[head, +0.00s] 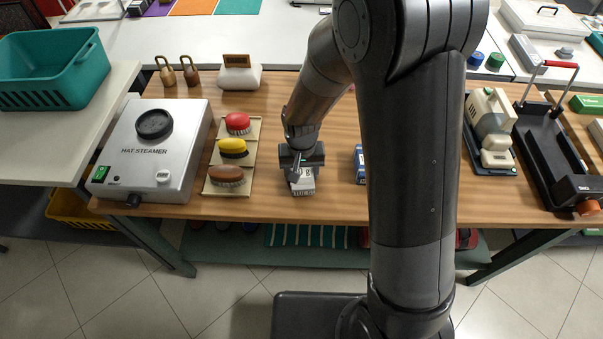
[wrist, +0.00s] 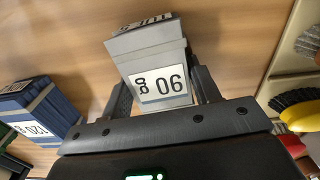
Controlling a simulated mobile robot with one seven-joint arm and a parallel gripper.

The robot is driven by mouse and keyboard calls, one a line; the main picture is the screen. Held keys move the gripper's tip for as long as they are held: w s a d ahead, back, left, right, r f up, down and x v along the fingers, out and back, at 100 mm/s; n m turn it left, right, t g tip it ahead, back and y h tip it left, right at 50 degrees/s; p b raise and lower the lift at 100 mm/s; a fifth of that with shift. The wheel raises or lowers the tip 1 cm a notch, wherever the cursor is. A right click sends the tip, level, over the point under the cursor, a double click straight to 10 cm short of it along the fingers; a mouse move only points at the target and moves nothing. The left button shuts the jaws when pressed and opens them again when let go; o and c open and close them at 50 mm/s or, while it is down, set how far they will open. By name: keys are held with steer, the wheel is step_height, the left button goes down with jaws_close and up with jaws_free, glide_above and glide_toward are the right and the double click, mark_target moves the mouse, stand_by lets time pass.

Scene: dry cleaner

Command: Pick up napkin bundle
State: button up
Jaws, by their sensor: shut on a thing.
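A grey-white bundle (head: 303,187) with a black-numbered white label is at my gripper, above or on the front part of the wooden table. It fills the space between the fingers in the wrist view (wrist: 146,48). I take it to be the napkin bundle; no napkin folds are clear. My gripper (head: 302,170) points down and is shut on this bundle, one finger on each side (wrist: 160,82). Whether its underside touches the table is unclear. A similar blue bundle (head: 360,163) stands to the right, partly hidden by my arm; it also shows at left in the wrist view (wrist: 40,108).
A hat steamer (head: 150,150) and a beige tray (head: 247,160) with red, yellow and brown brushes are left of my gripper. A black tray (head: 550,150) is at the right. Bare wood surrounds the bundle.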

mark_target(305, 172)
steer(key=shift+r, duration=0.55)
steer(key=r, duration=0.2)
steer(key=d+r, duration=0.1)
steer(key=shift+r, duration=0.35)
steer(key=s+d+r, duration=0.2)
steer(key=d+r, duration=0.4)
steer(key=d, duration=0.4)
steer(key=w+d+m, duration=0.1)
steer(key=w+d, duration=0.1)
steer(key=w, duration=1)
steer(key=w+d, duration=0.2)
steer(key=w, duration=1)
steer(key=w+a+f, duration=0.1)
steer(key=a+f, duration=0.1)
steer(key=a, duration=0.1)
steer(key=w+a+f, duration=0.1)
steer(key=a+f, duration=0.1)
steer(key=a, duration=0.2)
steer(key=w+a+f, duration=0.2)
steer(key=a, duration=0.2)
steer(key=shift+f, duration=2.3)
